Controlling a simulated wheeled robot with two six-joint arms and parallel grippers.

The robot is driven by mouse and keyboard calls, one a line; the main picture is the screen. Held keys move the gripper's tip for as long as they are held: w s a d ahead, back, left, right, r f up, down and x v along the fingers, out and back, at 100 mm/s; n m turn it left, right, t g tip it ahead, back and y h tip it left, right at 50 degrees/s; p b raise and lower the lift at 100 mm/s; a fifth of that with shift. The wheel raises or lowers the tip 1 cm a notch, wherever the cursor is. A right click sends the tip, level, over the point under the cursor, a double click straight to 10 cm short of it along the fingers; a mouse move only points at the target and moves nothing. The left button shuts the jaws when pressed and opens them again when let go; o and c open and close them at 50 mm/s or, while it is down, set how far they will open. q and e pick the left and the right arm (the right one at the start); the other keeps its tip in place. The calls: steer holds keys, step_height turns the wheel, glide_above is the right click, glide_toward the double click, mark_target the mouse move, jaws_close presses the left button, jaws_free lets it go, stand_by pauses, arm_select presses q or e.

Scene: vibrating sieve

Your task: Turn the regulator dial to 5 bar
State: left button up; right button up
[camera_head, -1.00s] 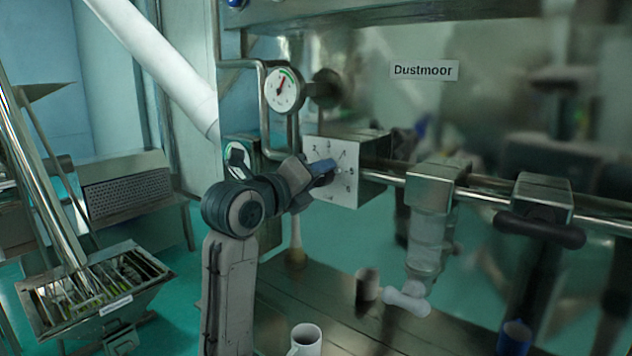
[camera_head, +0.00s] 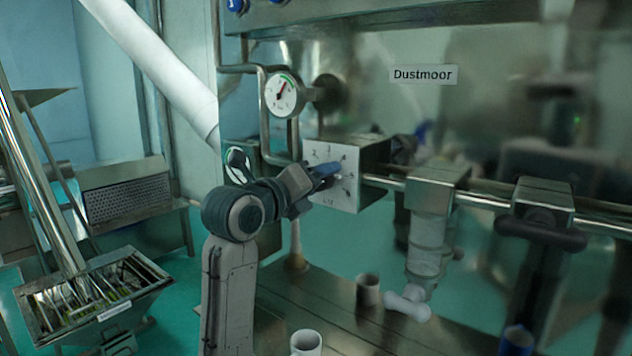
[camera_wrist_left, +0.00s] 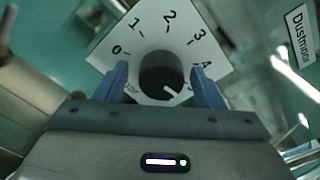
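The regulator's white dial plate (camera_head: 322,150) sits on the front of a metal box, with its round knob mostly hidden behind my left gripper in the head view. My left gripper (camera_head: 332,172) is right at the dial. In the left wrist view the dark knob (camera_wrist_left: 160,72) lies between my two blue fingers (camera_wrist_left: 163,85). A gap shows at the left finger; contact at the right finger cannot be told. The knob's white mark (camera_wrist_left: 170,91) points down and right, past the 4. My right gripper is not in view.
A round pressure gauge (camera_head: 282,94) on a bent pipe stands just above and left of the dial. A horizontal rail (camera_head: 390,183) with metal clamps runs to the right. A mug (camera_head: 306,343) and a cup (camera_head: 368,290) stand on the bench below.

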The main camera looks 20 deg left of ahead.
arm_select(q)
steer(key=b+v, duration=0.4)
steer(key=v, duration=0.6)
steer(key=shift+s, duration=0.4)
steer(key=shift+a+r, duration=0.1)
steer(key=shift+a, duration=0.05)
